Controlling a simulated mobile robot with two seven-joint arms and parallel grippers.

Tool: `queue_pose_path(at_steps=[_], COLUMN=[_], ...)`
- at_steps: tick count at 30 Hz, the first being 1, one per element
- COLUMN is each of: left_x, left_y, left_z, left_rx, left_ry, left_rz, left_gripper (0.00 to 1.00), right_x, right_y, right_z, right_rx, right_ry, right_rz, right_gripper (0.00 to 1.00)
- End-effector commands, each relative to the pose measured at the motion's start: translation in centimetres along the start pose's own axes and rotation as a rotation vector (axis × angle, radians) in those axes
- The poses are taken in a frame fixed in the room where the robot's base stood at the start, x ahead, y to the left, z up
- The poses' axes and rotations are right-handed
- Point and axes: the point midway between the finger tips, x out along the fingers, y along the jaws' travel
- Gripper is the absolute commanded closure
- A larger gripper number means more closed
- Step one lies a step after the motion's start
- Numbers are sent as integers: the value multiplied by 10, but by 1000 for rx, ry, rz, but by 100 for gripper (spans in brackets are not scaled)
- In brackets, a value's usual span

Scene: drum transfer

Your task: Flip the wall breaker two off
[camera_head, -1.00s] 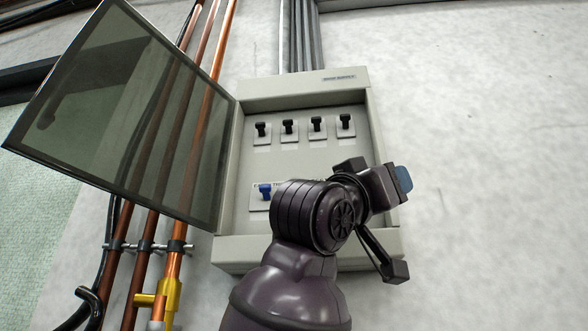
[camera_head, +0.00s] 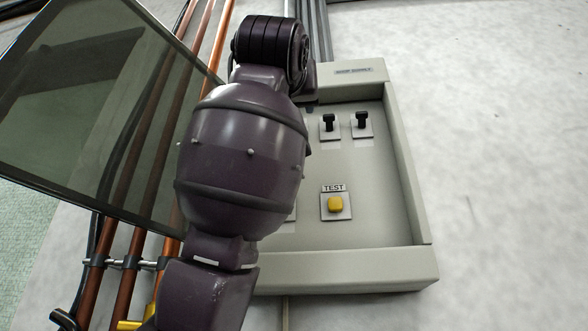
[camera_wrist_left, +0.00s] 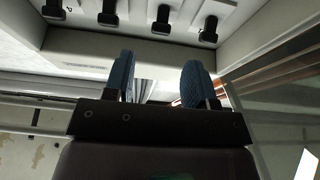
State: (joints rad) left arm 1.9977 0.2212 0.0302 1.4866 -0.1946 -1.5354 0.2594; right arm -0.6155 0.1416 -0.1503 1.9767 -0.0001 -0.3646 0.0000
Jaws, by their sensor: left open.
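The wall breakers are black levers on pale plates in a row inside a grey box (camera_head: 405,170). In the head view two show, an inner one (camera_head: 328,122) and the rightmost (camera_head: 362,121); my arm hides the others. In the left wrist view several levers line the top edge, including the second from the right (camera_wrist_left: 160,18) and the rightmost (camera_wrist_left: 208,29). I cannot read which is number two or its on/off position. My left gripper (camera_wrist_left: 158,85) is open, its two blue fingertips apart with nothing between them, pointing toward the box. In the head view it is hidden behind the arm.
A yellow TEST button (camera_head: 335,204) sits low in the box. The tinted glass door (camera_head: 90,110) hangs open at the left, with copper pipes (camera_head: 110,235) behind and below it. The wall (camera_head: 500,150) right of the box is bare.

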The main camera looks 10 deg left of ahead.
Motion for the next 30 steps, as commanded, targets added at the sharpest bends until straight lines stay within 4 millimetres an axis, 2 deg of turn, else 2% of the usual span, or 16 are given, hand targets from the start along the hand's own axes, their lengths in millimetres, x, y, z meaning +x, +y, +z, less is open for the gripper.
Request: queue_pose_path(at_steps=[3,10,15,24,26,30], left_x=[23,52,61,62,62,62], left_y=[0,0,0,0,0,0], left_z=[-2,-1,0,0,0,0], left_rx=[1,1,0,0,0,0], left_ry=[-2,-2,0,1,1,1], left_rz=[-1,0,1,2,2,2], left_gripper=[49,49,49,49,57,78], right_x=[-6,-11,-12,-12,-12,-12], right_y=[2,2,3,2,2,2], right_z=[-9,-13,-9,-8,-9,-11], right_rx=[-1,-1,-1,0,0,2], right_ry=[0,-9,-20,-20,-19,-16], right_rz=[0,0,0,0,0,0], right_gripper=[63,63,63,63,63,63])
